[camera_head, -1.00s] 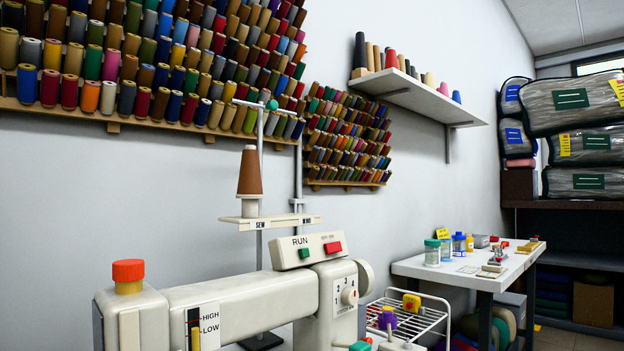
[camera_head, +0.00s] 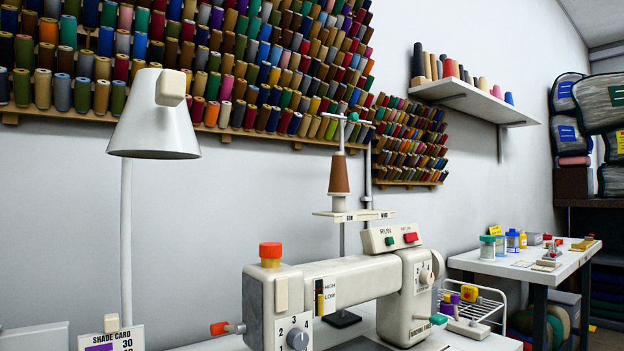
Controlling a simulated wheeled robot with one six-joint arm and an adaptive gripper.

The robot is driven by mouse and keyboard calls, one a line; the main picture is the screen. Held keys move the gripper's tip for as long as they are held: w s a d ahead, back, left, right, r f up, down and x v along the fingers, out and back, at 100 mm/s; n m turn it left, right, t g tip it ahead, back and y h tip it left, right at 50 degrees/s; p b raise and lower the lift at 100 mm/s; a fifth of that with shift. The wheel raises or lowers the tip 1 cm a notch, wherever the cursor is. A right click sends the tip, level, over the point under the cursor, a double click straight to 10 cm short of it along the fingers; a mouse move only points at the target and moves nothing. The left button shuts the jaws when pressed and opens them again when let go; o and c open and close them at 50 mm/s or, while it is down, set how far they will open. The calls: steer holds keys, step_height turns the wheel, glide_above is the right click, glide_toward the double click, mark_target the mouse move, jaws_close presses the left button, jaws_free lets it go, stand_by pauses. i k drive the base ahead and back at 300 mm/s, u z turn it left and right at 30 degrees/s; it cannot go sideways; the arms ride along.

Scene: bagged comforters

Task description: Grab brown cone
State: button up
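The brown cone (camera_head: 339,174) stands upright on the small cream spool stand (camera_head: 352,215) behind the sewing machine, narrow white tip up. A thin metal post rises beside or behind it to a crossbar just above its tip. My gripper is not in view.
A cream sewing machine (camera_head: 363,281) with an orange knob stands in front of the stand. A grey lamp (camera_head: 155,120) rises at the left. Thread racks (camera_head: 225,132) and a shelf (camera_head: 475,101) with cones hang on the wall. A white side table (camera_head: 520,262) is at the right.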

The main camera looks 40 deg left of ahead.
mark_target(338, 182)
steer(key=u, duration=0.75)
steer(key=i, duration=0.45)
